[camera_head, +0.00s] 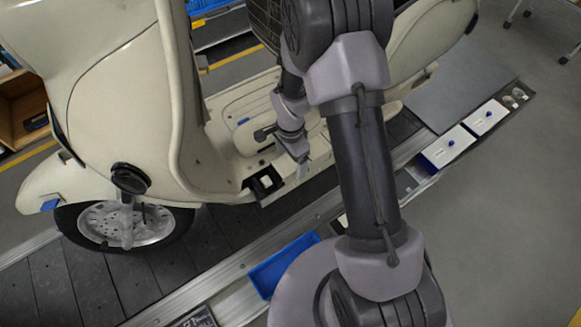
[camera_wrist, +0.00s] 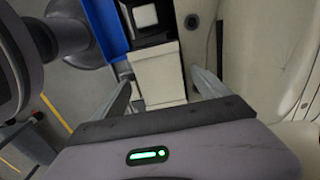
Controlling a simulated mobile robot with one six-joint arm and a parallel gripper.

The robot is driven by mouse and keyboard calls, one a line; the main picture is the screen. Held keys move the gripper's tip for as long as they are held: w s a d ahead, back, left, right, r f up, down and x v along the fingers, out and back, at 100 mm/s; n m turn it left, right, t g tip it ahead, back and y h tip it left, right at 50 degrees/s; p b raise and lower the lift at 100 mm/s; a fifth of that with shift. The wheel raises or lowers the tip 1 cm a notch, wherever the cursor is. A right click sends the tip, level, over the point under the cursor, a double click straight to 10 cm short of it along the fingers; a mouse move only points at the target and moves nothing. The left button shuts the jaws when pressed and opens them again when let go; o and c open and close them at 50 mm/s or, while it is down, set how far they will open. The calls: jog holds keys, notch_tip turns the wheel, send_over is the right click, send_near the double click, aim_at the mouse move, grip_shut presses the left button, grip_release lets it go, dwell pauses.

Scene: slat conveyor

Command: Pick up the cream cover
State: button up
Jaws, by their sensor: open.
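A pale cream block-like piece (camera_wrist: 160,82), which looks like the cream cover, lies between and beyond my fingers in the wrist view. Beside its upper end is a black open frame (camera_wrist: 168,22) with a small white square in it. My gripper (camera_wrist: 162,79) is open, one finger on each side of the cream piece; I cannot tell whether they touch it. In the head view my gripper (camera_head: 302,168) is low at the scooter's footboard, near a black box (camera_head: 265,184). The cream piece cannot be made out clearly there.
The cream scooter (camera_head: 125,95) stands on the dark slat conveyor (camera_head: 125,275). A blue tray (camera_head: 284,264) lies by the conveyor's near rail; blue also shows in the wrist view (camera_wrist: 104,28). White boxes (camera_head: 447,146) stand at the right. The grey floor at right is clear.

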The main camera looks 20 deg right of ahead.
jog(key=c, duration=1.6)
notch_tip(320, 180, up, 10)
jog(key=p, duration=0.4)
jog(key=shift+c, duration=0.2)
notch_tip(320, 180, up, 7)
jog(key=p, duration=0.5)
send_over(291, 162)
